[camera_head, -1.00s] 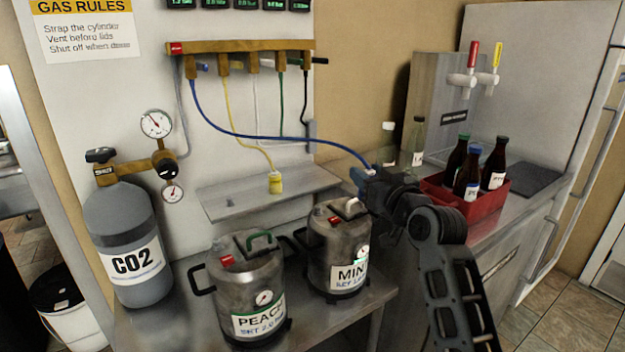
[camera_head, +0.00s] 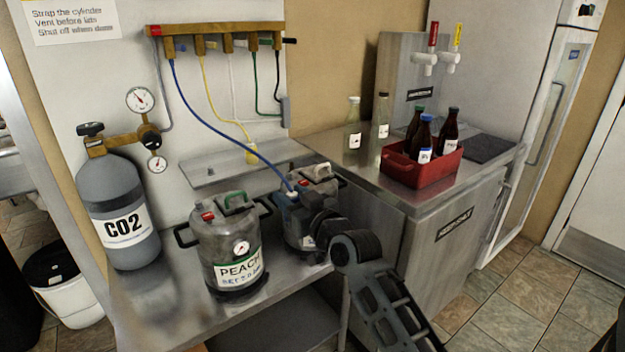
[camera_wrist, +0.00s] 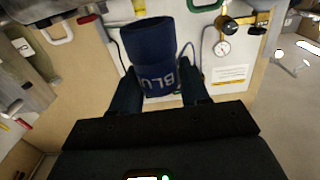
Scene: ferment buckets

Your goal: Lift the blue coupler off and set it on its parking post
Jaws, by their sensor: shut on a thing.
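My gripper (camera_wrist: 158,92) is shut on the blue coupler, a dark blue cylinder lettered "BLU" that fills the middle of the wrist view (camera_wrist: 152,52). In the head view the coupler (camera_head: 289,194) shows only partly, in front of the second keg (camera_head: 318,176), with the blue hose (camera_head: 215,138) running from its top to the wall manifold (camera_head: 215,43). I cannot tell whether it touches that keg. The drip shelf (camera_head: 275,150) on the wall carries the yellow coupler (camera_head: 251,153) and a small stub (camera_head: 210,171), which may be a post.
The peach keg (camera_head: 228,245) stands left of my gripper, with the CO2 cylinder (camera_head: 122,215) further left. A red crate of bottles (camera_head: 422,168) and two clear bottles stand on the right counter (camera_head: 335,145). The yellow hose (camera_head: 222,103) hangs above the shelf.

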